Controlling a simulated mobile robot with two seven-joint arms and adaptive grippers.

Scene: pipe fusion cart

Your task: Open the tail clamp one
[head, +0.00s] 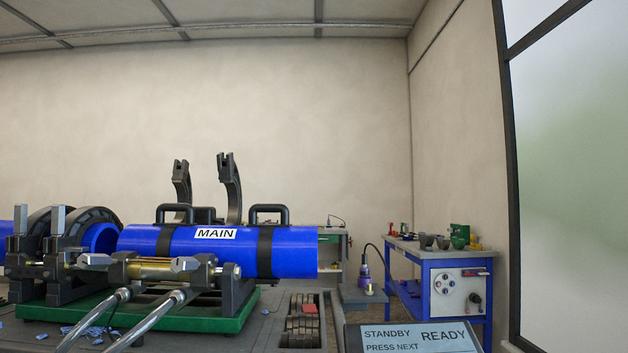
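A pipe fusion machine stands at the lower left on a green base (160,318). A blue pipe labelled MAIN (290,252) lies across it, with two black handles on top. Two black upper clamp arms, one (232,185) and a second (182,185), stand raised and open behind the pipe. At the left, two dark clamp rings (88,216) curve over the top and look closed, with grey upright latch blocks (58,220) in front. Another blue pipe end shows at the left edge. No marking tells which clamp is tail clamp one. Neither gripper is in view.
Two silver hoses (150,320) run from the machine's front. A display (415,337) reads STANDBY, PRESS NEXT, READY. A slot with grey inserts (303,325) is beside the base. A blue workbench (440,262) with tools stands at the right. Blue shavings lie on the cart top.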

